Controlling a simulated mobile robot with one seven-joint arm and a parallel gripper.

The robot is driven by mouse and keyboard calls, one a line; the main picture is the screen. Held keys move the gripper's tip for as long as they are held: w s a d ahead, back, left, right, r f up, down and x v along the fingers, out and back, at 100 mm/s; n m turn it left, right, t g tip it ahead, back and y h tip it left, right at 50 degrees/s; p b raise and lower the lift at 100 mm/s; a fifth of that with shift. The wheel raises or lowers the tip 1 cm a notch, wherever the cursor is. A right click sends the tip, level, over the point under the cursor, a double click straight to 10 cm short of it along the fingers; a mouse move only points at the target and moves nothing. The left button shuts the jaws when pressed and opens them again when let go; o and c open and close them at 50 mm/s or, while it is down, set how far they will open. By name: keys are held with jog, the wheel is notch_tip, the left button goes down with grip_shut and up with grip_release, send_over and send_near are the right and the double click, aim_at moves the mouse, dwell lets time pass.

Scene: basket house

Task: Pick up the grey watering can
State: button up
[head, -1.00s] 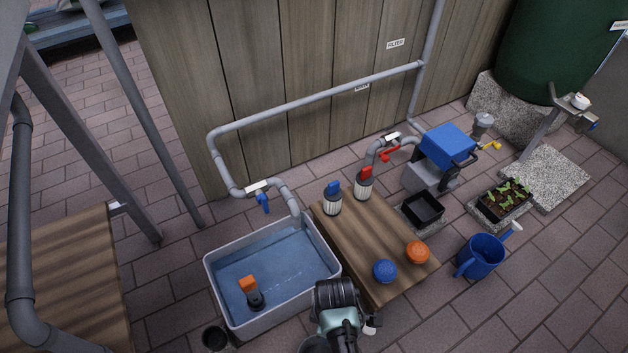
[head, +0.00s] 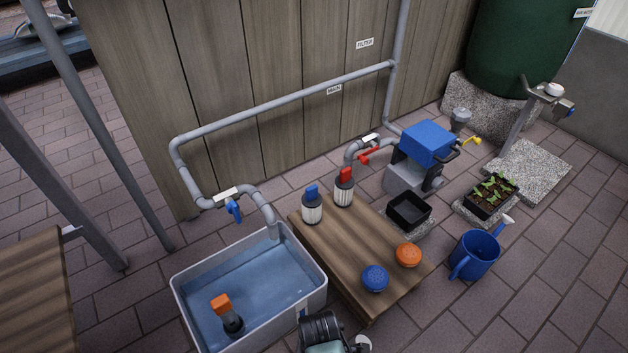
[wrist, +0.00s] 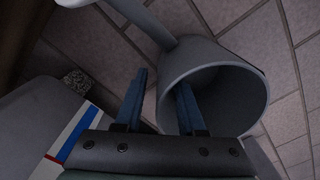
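The grey watering can (wrist: 225,70) fills the right of the wrist view, its round opening facing me and its spout running to the upper left. My gripper (wrist: 163,79) has its two blue fingers apart. The right finger shows in front of the opening, and the left finger is outside the can, with the near-left rim between them. I cannot tell whether either finger touches the can. In the head view my wrist is at the bottom edge and hides the can's body. A pale round piece beside it looks like the spout end (head: 362,343).
A water-filled basin (head: 178,292) stands left of my wrist. A low wooden table (head: 340,255) holds two filters and blue and orange caps. A blue watering can (head: 473,255) stands right of it, near a seedling tray (head: 490,196). Paving at the lower right is clear.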

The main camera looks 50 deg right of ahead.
jog(key=shift+f+b, duration=0.4)
jog(key=shift+f, duration=0.5)
jog(key=shift+r, duration=0.1)
jog(key=shift+c, duration=0.3)
grip_shut()
